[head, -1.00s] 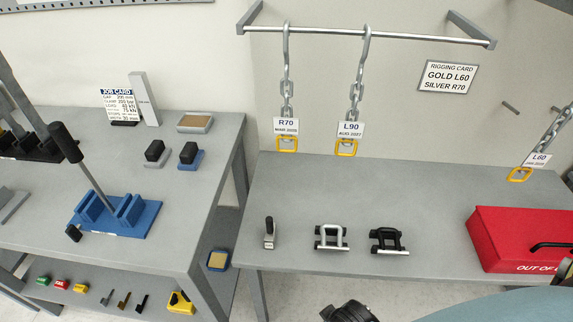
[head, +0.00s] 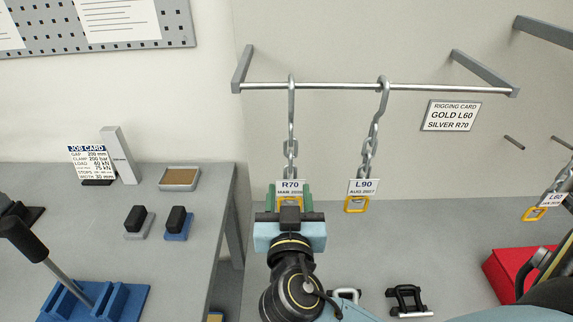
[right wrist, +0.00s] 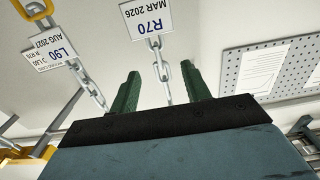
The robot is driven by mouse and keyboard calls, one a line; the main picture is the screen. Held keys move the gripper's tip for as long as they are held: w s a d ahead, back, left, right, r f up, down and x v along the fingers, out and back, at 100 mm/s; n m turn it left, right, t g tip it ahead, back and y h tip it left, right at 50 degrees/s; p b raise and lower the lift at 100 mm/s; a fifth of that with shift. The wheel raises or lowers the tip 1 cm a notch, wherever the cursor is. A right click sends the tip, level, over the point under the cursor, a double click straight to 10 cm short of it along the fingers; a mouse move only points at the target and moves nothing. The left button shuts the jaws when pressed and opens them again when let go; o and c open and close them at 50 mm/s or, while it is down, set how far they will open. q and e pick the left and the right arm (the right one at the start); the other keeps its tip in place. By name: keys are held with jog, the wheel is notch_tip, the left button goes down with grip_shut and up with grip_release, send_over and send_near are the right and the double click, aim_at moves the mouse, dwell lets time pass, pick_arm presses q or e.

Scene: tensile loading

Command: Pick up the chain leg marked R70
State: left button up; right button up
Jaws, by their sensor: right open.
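The R70 chain leg (head: 291,150) hangs by its hook from the rail at the left. Contact cannot be told. My left gripper is not in view.
The L90 chain leg (head: 369,150) hangs close by on the right along the rail (head: 330,86). The L60 leg (head: 553,200) hangs at the far right.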

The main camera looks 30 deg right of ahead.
aim_at(291, 168)
jog(key=p+x, duration=0.1)
jog(key=x, duration=0.4)
jog(key=shift+w+d, duration=0.35)
jog(key=shift+w, duration=0.1)
jog(key=shift+w+d+r, duration=0.1)
jog(key=shift+w+d, duration=0.1)
jog(key=shift+w, duration=0.05)
jog(key=p+x, duration=0.1)
jog(key=x, duration=0.2)
jog(key=shift+w+d, duration=0.25)
jog(key=shift+d, duration=0.1)
jog(key=shift+w+d+p, duration=0.2)
jog(key=shift+w+p, duration=0.1)
jog(key=shift+w, duration=0.05)
grip_shut()
